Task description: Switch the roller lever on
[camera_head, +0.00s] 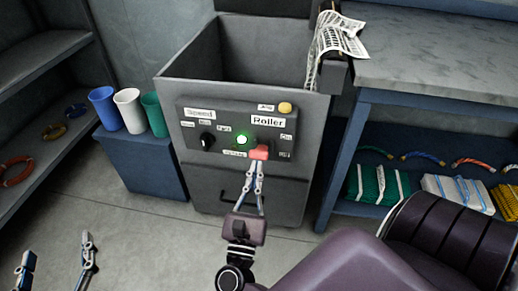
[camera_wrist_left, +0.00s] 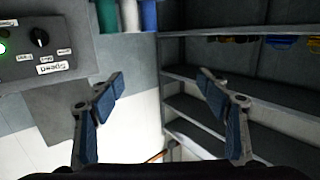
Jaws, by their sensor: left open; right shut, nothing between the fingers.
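The roller lever (camera_head: 259,152) has a red grip and sits under the "Roller" label on the dark control panel (camera_head: 222,152). Its red grip is nearer the height of the lower right label than the upper "On" label. My right gripper (camera_head: 255,165) is shut and empty, its fingertips just below the red grip; whether they touch it I cannot tell. My left gripper (camera_head: 57,250) is open and empty, low at the left, away from the panel. In the left wrist view its fingers (camera_wrist_left: 160,80) are spread wide.
A green lamp (camera_head: 241,140) glows on the panel beside the black speed knob (camera_head: 207,140) and a yellow button (camera_head: 285,107). Cups (camera_head: 128,110) stand on a blue cabinet (camera_head: 143,168) to the left. A workbench (camera_head: 425,60) is at the right. Shelves (camera_head: 45,45) line the left wall.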

